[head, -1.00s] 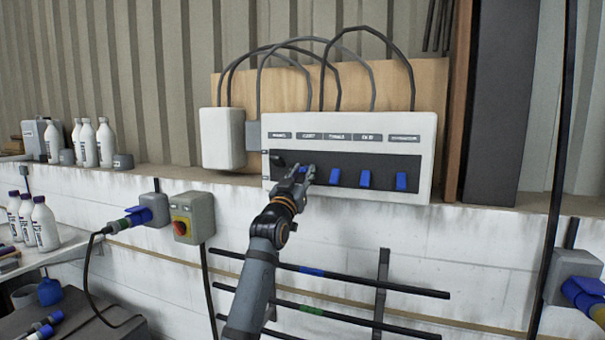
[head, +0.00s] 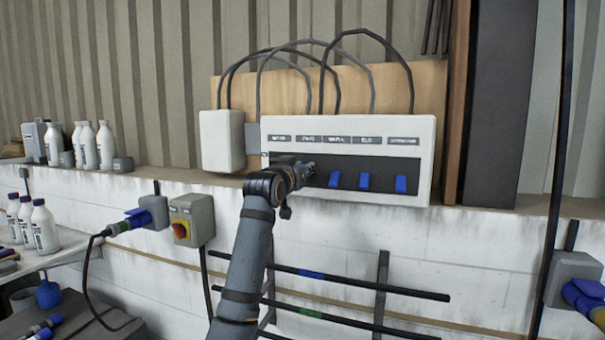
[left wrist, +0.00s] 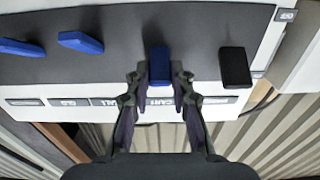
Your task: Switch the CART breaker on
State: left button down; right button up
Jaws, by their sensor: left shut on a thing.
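The white breaker box (head: 425,150) with a dark switch strip is mounted on the wall in the head view. The blue CART lever (left wrist: 160,64) shows in the left wrist view above its upside-down CART label (left wrist: 154,104). My left gripper (head: 309,168) is at the strip's left part in the head view and hides the CART lever there. In the left wrist view my left gripper (left wrist: 160,84) has one finger on each side of the CART lever and is shut on it. Whether the lever stands up or down is hard to tell. My right gripper is out of view.
A black lever (left wrist: 235,67) sits beside the CART lever. Other blue levers (head: 364,181) point down to the right. A grey box with a red knob (head: 181,230) is on the wall below. White bottles (head: 105,143) stand on the ledge at left.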

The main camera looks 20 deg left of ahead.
pick_arm(q)
jog(key=shift+w+r+g, duration=0.25)
jog(key=shift+r+g, duration=0.45)
jog(key=shift+g, duration=0.6)
jog(key=shift+r, duration=0.1)
jog(key=c, duration=1.2)
grip_release()
jog(key=shift+o, duration=0.2)
jog(key=shift+s, duration=0.1)
jog(key=v, duration=1.1)
jog(key=shift+s, duration=0.3)
